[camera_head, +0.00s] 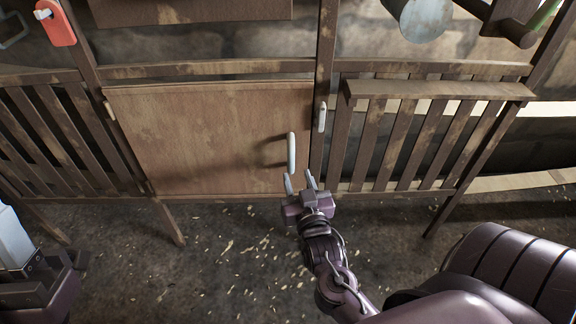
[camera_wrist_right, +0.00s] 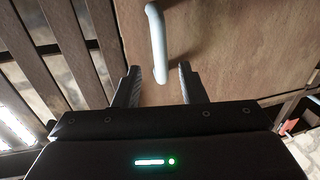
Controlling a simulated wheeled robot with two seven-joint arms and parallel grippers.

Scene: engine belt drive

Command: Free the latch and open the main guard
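The main guard looks to be the brown wooden panel (camera_head: 205,135) in the head view, closed in its frame. A pale upright handle (camera_head: 291,152) is on its right side. A small pale piece (camera_head: 321,117), perhaps the latch, is upright on the post right of the panel. My right gripper (camera_head: 300,180) is open and empty just below the handle. In the right wrist view the handle (camera_wrist_right: 157,40) runs down toward the gap between the open fingers (camera_wrist_right: 159,72), with clear space on both sides. My left arm shows at the lower left edge; its fingers are unclear.
Slatted wooden panels flank the guard on the left (camera_head: 60,135) and right (camera_head: 400,145). A red tag (camera_head: 54,22) hangs at the upper left. A grey round part (camera_head: 425,18) is at the upper right. The floor in front is open, with scattered pale chips.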

